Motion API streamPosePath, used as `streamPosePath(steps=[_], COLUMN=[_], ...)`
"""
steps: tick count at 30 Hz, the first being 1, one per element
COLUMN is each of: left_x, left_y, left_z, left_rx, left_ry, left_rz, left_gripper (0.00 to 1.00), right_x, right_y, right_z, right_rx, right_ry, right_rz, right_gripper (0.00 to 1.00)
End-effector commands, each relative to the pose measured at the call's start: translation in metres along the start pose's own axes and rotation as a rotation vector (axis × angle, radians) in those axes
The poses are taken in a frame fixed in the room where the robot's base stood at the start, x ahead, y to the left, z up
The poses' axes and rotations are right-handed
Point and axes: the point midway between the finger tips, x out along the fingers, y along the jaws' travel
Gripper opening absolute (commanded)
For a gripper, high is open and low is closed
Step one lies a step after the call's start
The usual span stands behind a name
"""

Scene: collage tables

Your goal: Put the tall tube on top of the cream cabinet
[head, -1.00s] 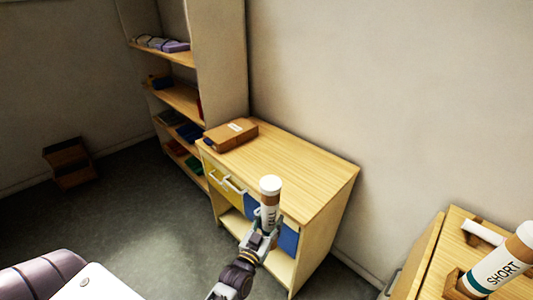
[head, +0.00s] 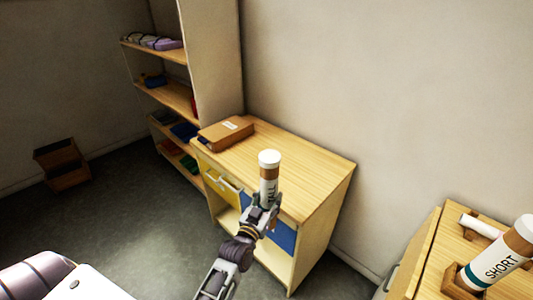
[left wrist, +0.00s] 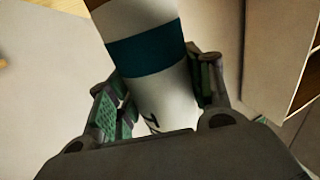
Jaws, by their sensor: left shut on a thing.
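The tall tube (head: 268,175) has a white cap, a brown band and a white label with dark letters. It stands nearly upright in my left gripper (head: 264,203), which is shut around its lower part. In the left wrist view the tube (left wrist: 150,55) shows a teal band between the two fingers (left wrist: 160,88). The cream cabinet (head: 318,240) has a pale wood top, with yellow and blue drawer fronts. In the head view the tube overlaps the cabinet's front edge; I cannot tell whether it is over the top. My right gripper is not in view.
A brown box (head: 226,132) lies at the top's back left corner; the rest of the top looks clear. A shelf unit (head: 215,60) stands behind. A brown crate (head: 62,165) sits on the floor.

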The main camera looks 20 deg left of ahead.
Motion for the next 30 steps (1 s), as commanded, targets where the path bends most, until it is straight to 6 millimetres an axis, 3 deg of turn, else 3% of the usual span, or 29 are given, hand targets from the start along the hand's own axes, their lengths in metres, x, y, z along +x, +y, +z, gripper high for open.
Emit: streamPosePath(steps=[12,30], left_x=[0.046,0.088], left_y=[-0.001,0.007], left_z=[-0.075,-0.166], left_rx=[0.000,0.001], left_ry=[0.008,0.007], left_rz=[0.036,0.100], left_gripper=[0.24,0.24], right_x=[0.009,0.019], right_y=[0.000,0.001], right_z=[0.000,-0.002], right_rx=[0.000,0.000], right_ry=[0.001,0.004], right_rz=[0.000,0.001], right_gripper=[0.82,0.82])
